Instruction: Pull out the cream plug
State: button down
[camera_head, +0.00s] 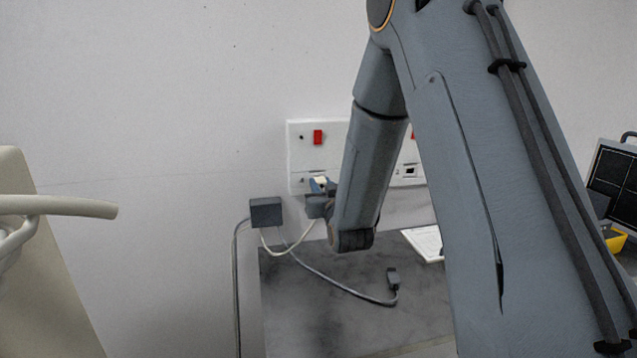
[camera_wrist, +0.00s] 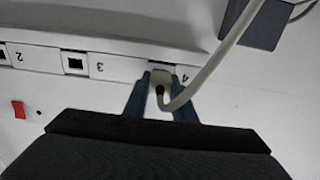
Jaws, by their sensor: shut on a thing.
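The cream plug (camera_wrist: 161,84) sits between the two blue fingers of my gripper (camera_wrist: 159,93) in the wrist view, right at the socket marked 4 on a white wall panel (camera_wrist: 115,66). My gripper is shut on it. A cream cable runs from the plug to a grey box (camera_wrist: 250,22). In the camera_head view my gripper (camera_head: 321,186) is at the lower left of the panel (camera_head: 301,157), and my arm hides much of the panel. How deep the plug sits in the socket cannot be told.
A grey cable with a dark connector (camera_head: 393,278) lies on the grey surface (camera_head: 310,325) below. A cream handle (camera_head: 60,206) stands at the left. A dark screen (camera_head: 614,178) and a yellow item (camera_head: 614,239) are at the right. Sockets 2 and 3 look empty.

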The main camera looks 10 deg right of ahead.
jog(key=shift+s, duration=2.55)
